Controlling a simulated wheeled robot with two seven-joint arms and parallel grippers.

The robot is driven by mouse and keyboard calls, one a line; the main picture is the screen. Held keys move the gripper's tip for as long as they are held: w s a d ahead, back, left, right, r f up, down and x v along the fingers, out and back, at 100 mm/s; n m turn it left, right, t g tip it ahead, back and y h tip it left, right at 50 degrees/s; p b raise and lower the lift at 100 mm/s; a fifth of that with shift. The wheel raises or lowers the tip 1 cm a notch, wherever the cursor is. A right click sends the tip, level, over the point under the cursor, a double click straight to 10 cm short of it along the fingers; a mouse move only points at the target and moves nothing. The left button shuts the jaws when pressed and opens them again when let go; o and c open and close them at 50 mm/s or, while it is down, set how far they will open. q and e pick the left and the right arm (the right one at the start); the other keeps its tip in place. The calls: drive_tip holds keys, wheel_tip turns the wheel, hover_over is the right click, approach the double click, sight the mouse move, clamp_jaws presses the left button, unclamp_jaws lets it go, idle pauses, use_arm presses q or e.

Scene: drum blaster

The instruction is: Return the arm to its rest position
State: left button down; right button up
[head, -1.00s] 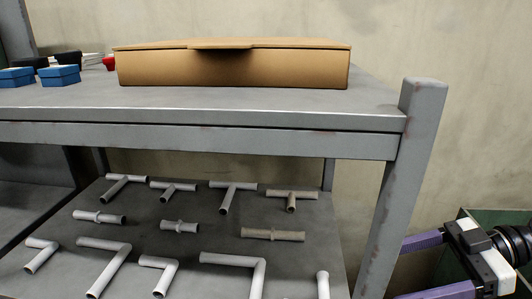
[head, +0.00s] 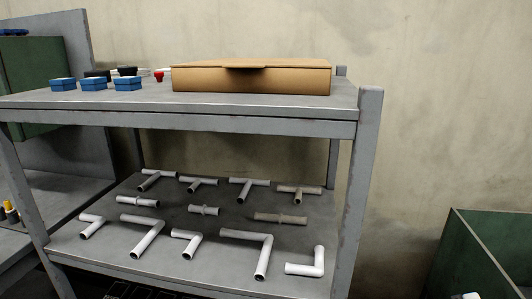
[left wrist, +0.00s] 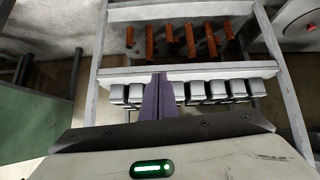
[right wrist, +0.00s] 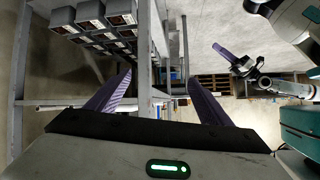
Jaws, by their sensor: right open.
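My right gripper (right wrist: 157,98) shows in the right wrist view with its two purple fingers wide apart and nothing between them. An upright grey post of a rack stands beyond the gap. My left gripper (left wrist: 158,98) shows in the left wrist view with its purple fingers together and no object seen between them. It points at a rack with rusty rods and pale blocks. In the head view neither gripper's fingers show; only a small white piece sits at the bottom right edge.
A grey shelf unit (head: 300,117) holds a cardboard box (head: 250,79) and blue boxes (head: 127,84) on top, with several pipe fittings (head: 246,236) below. A green bin (head: 485,250) stands at the right. Dark boxes (right wrist: 92,14) fill a rack at upper left in the right wrist view.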

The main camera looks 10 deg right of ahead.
drive_tip(key=s+a+f+m+t+h+p, duration=0.1)
drive_tip(key=s+a+f+m+h, duration=0.15)
drive_tip(key=f, duration=0.55)
drive_tip(key=s+a+f+m+h+p, duration=0.1)
drive_tip(key=s+a+f+m+h, duration=0.15)
drive_tip(key=f, duration=0.65)
drive_tip(key=s+a+f+m+t+h+p, duration=0.1)
drive_tip(key=s+a+f+m+t+h, duration=0.1)
drive_tip(key=s+a+m, duration=0.2)
drive_tip(key=s+a, duration=0.2)
drive_tip(key=a, duration=0.2)
drive_tip(key=shift+t+h, duration=0.3)
drive_tip(key=shift+h, duration=0.1)
drive_tip(key=shift+w+f, duration=0.1)
